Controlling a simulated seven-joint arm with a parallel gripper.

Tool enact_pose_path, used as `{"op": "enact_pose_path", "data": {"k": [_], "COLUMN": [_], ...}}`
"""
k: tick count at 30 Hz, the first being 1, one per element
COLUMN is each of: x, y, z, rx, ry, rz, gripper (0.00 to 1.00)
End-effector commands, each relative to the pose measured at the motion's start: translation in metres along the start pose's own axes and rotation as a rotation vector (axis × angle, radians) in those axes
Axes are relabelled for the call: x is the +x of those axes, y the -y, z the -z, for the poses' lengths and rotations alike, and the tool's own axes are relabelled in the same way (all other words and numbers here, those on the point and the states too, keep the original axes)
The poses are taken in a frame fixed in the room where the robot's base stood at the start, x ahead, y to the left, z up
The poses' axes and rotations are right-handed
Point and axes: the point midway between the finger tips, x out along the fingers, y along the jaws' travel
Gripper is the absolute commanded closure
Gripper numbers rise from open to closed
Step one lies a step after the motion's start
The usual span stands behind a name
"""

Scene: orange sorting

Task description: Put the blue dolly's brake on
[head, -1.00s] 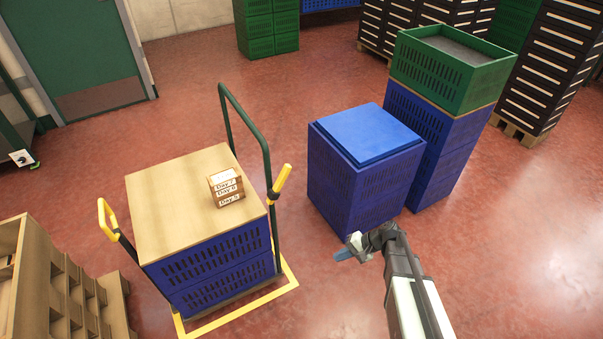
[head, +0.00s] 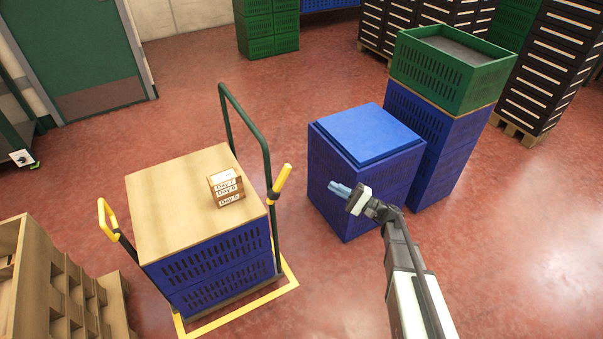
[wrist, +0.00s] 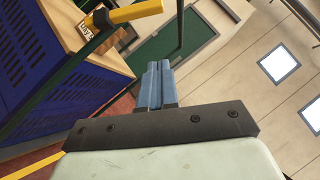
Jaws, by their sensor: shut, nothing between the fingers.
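The dolly is under a stack of blue crates (head: 222,277) at left centre, with a dark green push bar (head: 243,118) at its back. A yellow-tipped lever (head: 282,182) stands on its right side, tilted up to the right; its yellow grip also shows at the top of the wrist view (wrist: 135,12). A second yellow handle (head: 107,216) is on the left side. Which of these is the brake I cannot tell. My gripper (head: 334,187) is shut and empty, to the right of the right lever and apart from it; its blue fingers (wrist: 157,84) point forward.
A wooden board (head: 165,205) with small day-labelled boxes (head: 227,190) covers the crates. A lidded blue stack (head: 365,185) stands just behind my gripper, beside a green-topped stack (head: 450,75). A yellow floor outline (head: 240,309) surrounds the dolly. Wooden shelving (head: 60,295) is at lower left.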

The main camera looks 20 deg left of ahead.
Motion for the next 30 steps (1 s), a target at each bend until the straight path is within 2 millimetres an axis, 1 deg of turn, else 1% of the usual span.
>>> {"op": "enact_pose_path", "data": {"k": [3, 17, 20, 23, 30], "x": [0.000, 0.002, 0.009, 0.023, 0.064], "y": [0.006, 0.005, 0.005, 0.005, 0.006], "z": [-0.004, -0.005, -0.005, -0.006, -0.007], "rx": [-0.010, -0.021, -0.021, -0.021, -0.021], "ry": [0.019, 0.026, 0.026, 0.028, 0.028], "rz": [0.029, 0.025, 0.024, 0.024, 0.024], "gripper": [1.00, 1.00, 1.00, 1.00, 1.00]}}
